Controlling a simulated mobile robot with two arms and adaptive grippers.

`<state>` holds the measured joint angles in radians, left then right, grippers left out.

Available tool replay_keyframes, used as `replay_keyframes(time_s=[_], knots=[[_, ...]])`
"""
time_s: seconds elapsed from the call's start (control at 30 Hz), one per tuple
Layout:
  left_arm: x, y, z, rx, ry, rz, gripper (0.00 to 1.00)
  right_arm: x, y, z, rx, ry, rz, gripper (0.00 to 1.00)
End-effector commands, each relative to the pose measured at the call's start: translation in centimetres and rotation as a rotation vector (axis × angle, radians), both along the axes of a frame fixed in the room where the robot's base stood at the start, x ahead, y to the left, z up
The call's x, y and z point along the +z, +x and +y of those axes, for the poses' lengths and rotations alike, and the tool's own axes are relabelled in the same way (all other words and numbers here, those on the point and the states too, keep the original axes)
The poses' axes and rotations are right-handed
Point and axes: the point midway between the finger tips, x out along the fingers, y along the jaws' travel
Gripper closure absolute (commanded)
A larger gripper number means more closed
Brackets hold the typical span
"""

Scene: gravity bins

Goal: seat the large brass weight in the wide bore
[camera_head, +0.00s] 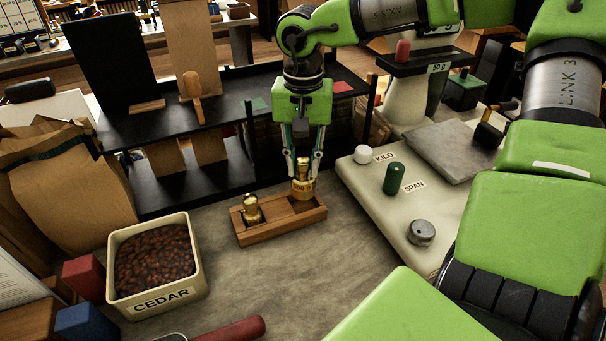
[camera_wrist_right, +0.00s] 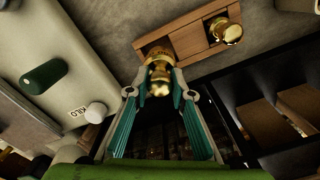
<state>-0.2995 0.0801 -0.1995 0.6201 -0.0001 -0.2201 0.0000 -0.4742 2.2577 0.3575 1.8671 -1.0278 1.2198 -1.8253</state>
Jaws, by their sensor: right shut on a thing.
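My right gripper (camera_head: 303,172) points down and is shut on the knob of the large brass weight (camera_head: 303,189), marked 500 g. The weight looks upright, over the right part of the wooden block (camera_head: 283,227). In the right wrist view the weight (camera_wrist_right: 159,71) sits between the fingertips, in front of one end of the block (camera_wrist_right: 188,40). The wide bore is hidden by the weight, and I cannot tell whether its base is above the bore or inside it. A smaller brass weight (camera_head: 251,210) stands in the block's left part. My left gripper is not in view.
A pale scale base (camera_head: 385,222) with KILO and SPAN knobs is close on the right. A CEDAR bin (camera_head: 198,270) of brown beans stands front left. A black shelf (camera_head: 200,125) is behind the block. Bare counter lies in front of the block.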

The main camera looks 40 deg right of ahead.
Motion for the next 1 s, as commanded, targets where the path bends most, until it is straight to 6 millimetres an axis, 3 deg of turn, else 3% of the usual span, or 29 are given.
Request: replay_keyframes(time_s=[0.5, 1.0], knots=[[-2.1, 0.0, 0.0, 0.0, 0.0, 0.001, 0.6, -2.1, 0.0, 0.0, 0.0, 0.001, -0.002, 1.0], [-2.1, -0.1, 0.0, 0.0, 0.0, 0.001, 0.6, -2.1, 0.0, 0.0, 0.0, 0.001, -0.002, 1.0]])
